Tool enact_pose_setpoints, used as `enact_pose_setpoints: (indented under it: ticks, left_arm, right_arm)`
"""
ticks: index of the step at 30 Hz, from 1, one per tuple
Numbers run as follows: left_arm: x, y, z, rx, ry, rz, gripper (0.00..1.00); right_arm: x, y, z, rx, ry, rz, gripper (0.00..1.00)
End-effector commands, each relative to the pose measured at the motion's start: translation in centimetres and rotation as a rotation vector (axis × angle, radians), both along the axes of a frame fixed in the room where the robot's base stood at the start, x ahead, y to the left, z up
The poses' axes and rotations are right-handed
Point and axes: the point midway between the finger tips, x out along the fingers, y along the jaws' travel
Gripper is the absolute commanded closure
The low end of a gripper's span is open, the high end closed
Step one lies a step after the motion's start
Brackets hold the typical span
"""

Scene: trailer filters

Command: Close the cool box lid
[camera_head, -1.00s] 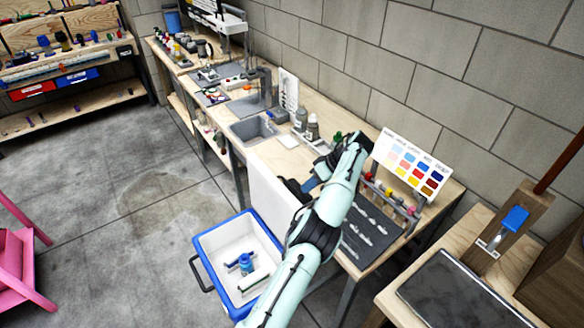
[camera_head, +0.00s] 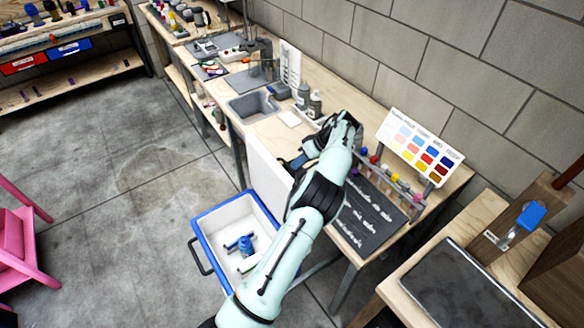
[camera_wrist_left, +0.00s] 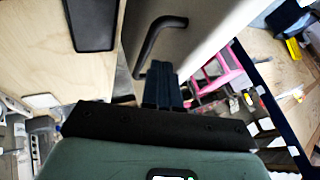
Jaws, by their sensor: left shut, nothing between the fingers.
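The cool box (camera_head: 206,220), white inside with a blue rim, stands on the floor beside the workbench. Its white lid (camera_head: 263,168) stands open and upright along the bench side. My left arm reaches across from below, and its wrist hides part of the lid and box. My left gripper (camera_head: 291,163) is at the lid's bench side near its upper edge, partly hidden. In the left wrist view the gripper (camera_wrist_left: 163,88) is shut and empty, close to the lid's face (camera_wrist_left: 190,35) and its black handle (camera_wrist_left: 160,40). I cannot tell if they touch.
A blue-capped item (camera_head: 246,244) lies inside the cool box. The workbench (camera_head: 285,135) holds a sink, bottles and a dark mat (camera_head: 370,212) close to my arm. A pink chair (camera_head: 20,250) stands at left. The floor left of the box is clear.

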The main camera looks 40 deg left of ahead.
Motion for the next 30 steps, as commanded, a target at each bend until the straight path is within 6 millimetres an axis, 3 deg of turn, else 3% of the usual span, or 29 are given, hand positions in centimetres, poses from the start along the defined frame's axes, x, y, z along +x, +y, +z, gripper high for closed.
enact_pose_setpoints:
  ticks: [3, 9, 22, 30]
  left_arm:
    - [-0.8, 0.9, -1.5, 0.0, 0.002, 0.001, 1.0]
    - [-1.3, 1.7, -2.8, -0.001, 0.001, 0.001, 1.0]
    - [-1.4, 1.9, -3.0, -0.001, -0.002, 0.0, 1.0]
    - [-2.3, 2.7, -3.0, -0.014, -0.045, 0.001, 1.0]
  right_arm:
    - [0.0, 0.0, 0.0, 0.0, 0.0, 0.0, 0.0]
    - [0.0, 0.0, 0.0, 0.0, 0.0, 0.001, 0.0]
    - [-0.1, 0.0, -0.1, 0.0, 0.001, 0.0, 0.0]
    - [-2.3, 0.0, -1.9, 0.0, 0.027, 0.0, 0.0]
